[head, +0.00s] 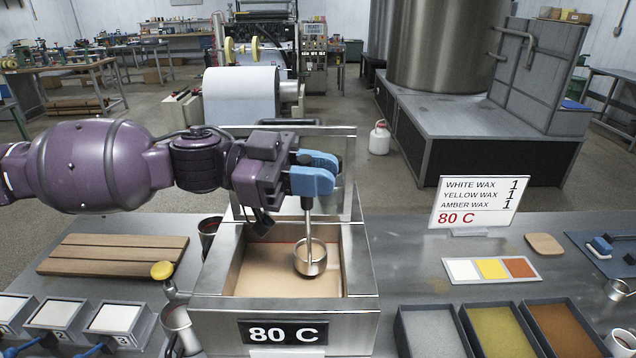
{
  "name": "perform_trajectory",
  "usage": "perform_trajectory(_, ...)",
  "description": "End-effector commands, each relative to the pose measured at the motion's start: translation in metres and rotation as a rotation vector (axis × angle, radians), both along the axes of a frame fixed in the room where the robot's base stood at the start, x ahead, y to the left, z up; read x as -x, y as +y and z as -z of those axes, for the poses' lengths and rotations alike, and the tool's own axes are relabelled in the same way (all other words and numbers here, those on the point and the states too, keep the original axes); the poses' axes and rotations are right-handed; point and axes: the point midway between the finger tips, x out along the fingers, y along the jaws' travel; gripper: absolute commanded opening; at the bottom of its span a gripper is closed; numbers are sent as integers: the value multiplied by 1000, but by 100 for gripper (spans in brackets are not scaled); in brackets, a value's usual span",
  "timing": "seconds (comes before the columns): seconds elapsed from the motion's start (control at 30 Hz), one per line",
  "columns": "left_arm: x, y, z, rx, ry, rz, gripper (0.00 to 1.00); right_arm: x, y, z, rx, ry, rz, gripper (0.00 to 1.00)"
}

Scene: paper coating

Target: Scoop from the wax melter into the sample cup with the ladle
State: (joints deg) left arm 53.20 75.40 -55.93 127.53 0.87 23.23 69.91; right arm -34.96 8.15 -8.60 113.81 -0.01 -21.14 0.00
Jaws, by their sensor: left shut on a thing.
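My left gripper (315,178) comes in from the left with blue fingers shut on the upright handle of the metal ladle (309,262). The ladle's round bowl hangs inside the open wax melter (210,308), a steel box marked 80 C, over tan wax (270,274). I cannot tell whether the bowl touches the wax. A metal cup (180,322) stands left of the melter, and another cup (619,343) is cut off at the right edge; I cannot tell which is the sample cup. My right gripper is not in view.
The raised lid (347,150) stands behind the melter opening. A wooden slatted board (112,254) and white-topped boxes (118,318) lie left. Right are a wax sign (477,202), a color card (491,269) and granule trays (432,333). The bench between melter and card is clear.

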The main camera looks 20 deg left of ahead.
Motion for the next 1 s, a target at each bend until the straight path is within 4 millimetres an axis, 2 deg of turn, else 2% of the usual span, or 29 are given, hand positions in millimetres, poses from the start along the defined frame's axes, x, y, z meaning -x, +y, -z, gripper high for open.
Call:
perform_trajectory(0.47, 0, 0, -28, 0, -3, 0, 0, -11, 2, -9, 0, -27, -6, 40)
perform_trajectory(1.0, 0, 0, -58, 0, -2, 0, 0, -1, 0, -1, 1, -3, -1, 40)
